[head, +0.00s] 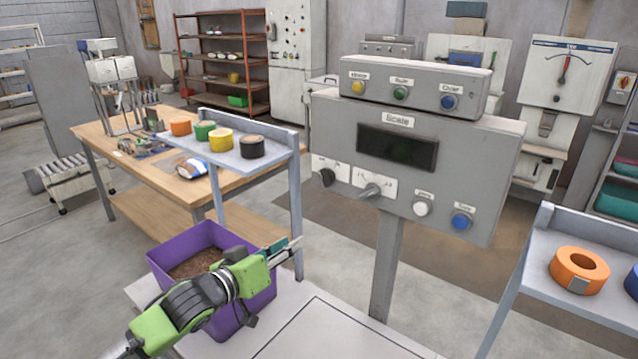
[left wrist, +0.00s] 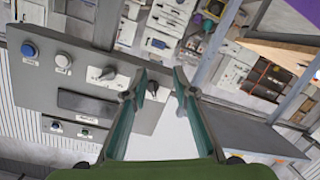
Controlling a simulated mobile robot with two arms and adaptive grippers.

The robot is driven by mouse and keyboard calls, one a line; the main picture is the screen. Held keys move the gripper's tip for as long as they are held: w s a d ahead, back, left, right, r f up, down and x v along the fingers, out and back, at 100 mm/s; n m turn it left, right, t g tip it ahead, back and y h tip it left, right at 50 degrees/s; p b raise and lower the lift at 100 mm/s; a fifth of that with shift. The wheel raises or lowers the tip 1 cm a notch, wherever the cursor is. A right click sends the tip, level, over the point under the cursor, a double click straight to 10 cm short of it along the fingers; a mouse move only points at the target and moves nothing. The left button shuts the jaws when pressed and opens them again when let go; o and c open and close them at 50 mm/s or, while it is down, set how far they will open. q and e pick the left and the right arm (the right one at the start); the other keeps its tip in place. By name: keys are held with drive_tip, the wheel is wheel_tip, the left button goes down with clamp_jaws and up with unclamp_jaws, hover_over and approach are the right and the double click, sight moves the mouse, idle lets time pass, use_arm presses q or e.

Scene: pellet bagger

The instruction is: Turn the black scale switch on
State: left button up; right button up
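The black scale switch (head: 326,177) is a small dark knob on a white plate at the lower left of the grey scale panel (head: 480,165). The dark display (head: 397,148) shows no lit digits. My left gripper (head: 290,245) is in front of and below the panel's left end, apart from the switch. In the left wrist view the switch (left wrist: 152,90) shows by the left finger, and the two green fingers (left wrist: 164,76) are spread with nothing between them. The switch's setting is too small to read. My right gripper is not in view.
A grey knob (head: 372,189), a white button (head: 421,208) and a blue button (head: 461,221) sit right of the switch. A purple bin (head: 160,265) with brown pellets is beneath my left arm. A shelf (head: 230,157) with tape rolls stands left of the panel.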

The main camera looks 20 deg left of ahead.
use_arm(q)
wheel_tip(320, 180, up, 8)
drive_tip(key=w+a+t+h, duration=0.2)
drive_tip(key=w, duration=0.1)
drive_tip(key=p, duration=0.4)
approach(323, 181)
drive_tip(key=x, duration=0.6)
drive_tip(key=shift+w+d+r, duration=0.1)
drive_tip(key=shift+w+r, duration=0.05)
drive_tip(key=shift+r, duration=0.15)
drive_tip(key=shift+x, duration=0.85)
drive_tip(key=shift+f, duration=0.2)
clamp_jaws()
